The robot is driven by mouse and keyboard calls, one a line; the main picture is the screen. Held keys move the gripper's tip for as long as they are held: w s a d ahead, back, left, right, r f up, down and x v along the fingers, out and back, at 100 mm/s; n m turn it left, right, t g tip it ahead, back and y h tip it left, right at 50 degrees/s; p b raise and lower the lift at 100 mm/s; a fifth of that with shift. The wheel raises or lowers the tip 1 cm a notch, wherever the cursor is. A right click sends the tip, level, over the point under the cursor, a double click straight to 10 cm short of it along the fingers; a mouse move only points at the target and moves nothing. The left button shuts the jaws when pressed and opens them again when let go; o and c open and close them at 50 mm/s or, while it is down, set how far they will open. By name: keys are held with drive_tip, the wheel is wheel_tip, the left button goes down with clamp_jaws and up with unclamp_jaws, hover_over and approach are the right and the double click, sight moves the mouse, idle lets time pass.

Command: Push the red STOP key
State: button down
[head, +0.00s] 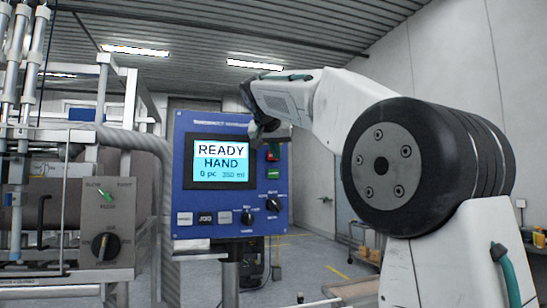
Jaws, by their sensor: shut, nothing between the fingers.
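The blue control panel (183,150) stands upright on a post in the middle of the head view. Its lit screen (221,163) reads READY, HAND, 0 pc, 350 ml. My gripper (258,136) is shut and empty, in front of the panel's upper right, above and slightly left of the red key. Whether it touches the panel cannot be told.
Several dark knobs (273,204) and a row of small keys (205,218) are on the lower panel. A grey box (107,225) with a switch and the filler's metal cylinders (25,70) stand at the left. A cart (362,240) is behind my arm at the right.

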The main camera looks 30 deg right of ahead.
drive_tip(key=s, duration=0.2)
drive_tip(key=s+a, duration=0.1)
drive_tip(key=s, duration=0.1)
drive_tip(key=shift+s+a, duration=0.2)
drive_tip(key=shift+s, duration=0.2)
idle(0.7)
wheel_tip(320, 180, down, 9)
drive_tip(key=a+n+g+y, duration=0.1)
drive_tip(key=a+n+y, duration=0.1)
drive_tip(key=n, duration=0.1)
drive_tip(key=s+a+f+n+g+y, duration=0.1)
drive_tip(key=s+a+f, duration=0.4)
drive_tip(key=s+f, duration=0.6)
drive_tip(key=s+a+f+n+g+y, duration=0.2)
drive_tip(key=s+a+f, duration=0.3)
drive_tip(key=s+f, duration=0.6)
drive_tip(key=s+a+f+n+g+y, duration=0.2)
drive_tip(key=s+a+f, duration=0.4)
drive_tip(key=s+f, duration=0.5)
drive_tip(key=shift+f+n+y, duration=0.2)
drive_tip(key=shift+n+y, duration=0.2)
drive_tip(key=shift+n, duration=0.2)
